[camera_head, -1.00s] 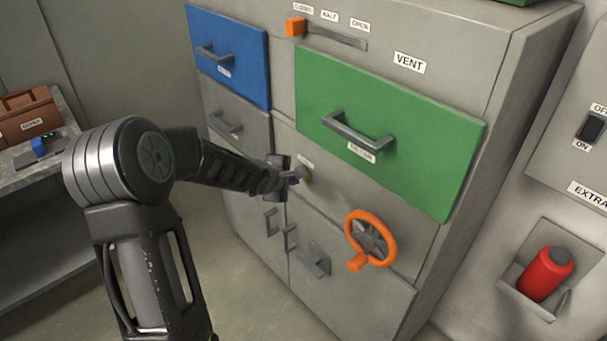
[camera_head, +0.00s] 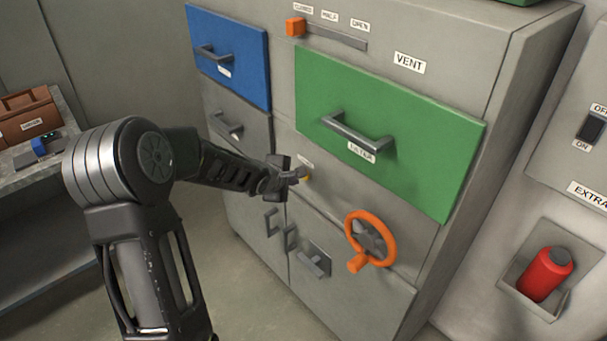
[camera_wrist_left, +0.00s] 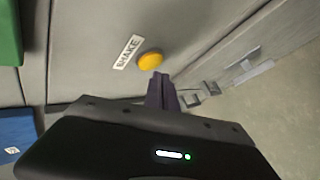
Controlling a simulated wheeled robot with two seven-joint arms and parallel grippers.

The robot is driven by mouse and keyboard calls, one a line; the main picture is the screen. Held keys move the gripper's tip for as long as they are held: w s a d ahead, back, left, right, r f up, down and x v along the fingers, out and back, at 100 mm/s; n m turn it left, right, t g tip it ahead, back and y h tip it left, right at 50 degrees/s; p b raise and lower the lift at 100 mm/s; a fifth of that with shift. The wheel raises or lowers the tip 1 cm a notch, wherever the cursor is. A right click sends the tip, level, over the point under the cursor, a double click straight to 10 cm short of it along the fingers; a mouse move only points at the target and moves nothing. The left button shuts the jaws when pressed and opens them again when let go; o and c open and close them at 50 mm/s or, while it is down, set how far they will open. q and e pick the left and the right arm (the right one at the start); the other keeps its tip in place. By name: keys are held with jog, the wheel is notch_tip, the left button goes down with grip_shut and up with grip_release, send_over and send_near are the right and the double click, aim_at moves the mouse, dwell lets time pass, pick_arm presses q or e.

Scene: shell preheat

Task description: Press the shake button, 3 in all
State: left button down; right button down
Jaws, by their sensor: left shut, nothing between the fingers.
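The yellow round shake button (camera_wrist_left: 151,61) is on the grey cabinet front in the left wrist view, beside a white label (camera_wrist_left: 129,51) reading SHAKE. In the head view only a small part of the button (camera_head: 307,177) shows past my fingertips. My left gripper (camera_head: 297,174) is shut and empty, its tips pointing at the cabinet close to the button. In the left wrist view the closed fingers (camera_wrist_left: 162,88) end just below the button; a small gap seems to show, but I cannot tell for certain whether they touch. My right gripper is in neither view.
A green drawer (camera_head: 385,130) with a handle is above the button, and a blue drawer (camera_head: 228,55) is at upper left. An orange handwheel (camera_head: 371,238) sticks out at lower right. A vent slider (camera_head: 296,27) is at the top. Open floor lies left of the cabinet.

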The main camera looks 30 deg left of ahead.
pick_arm(q)
jog(key=shift+w, duration=0.1)
dwell(0.4)
jog(key=shift+w+d, duration=0.1)
jog(key=shift+w, duration=0.2)
jog(key=shift+w+d, duration=0.15)
jog(key=shift+w, duration=0.3)
dwell(0.8)
jog(key=shift+s+a+p, duration=0.25)
jog(key=shift+s+p, duration=0.25)
jog(key=shift+s, duration=0.35)
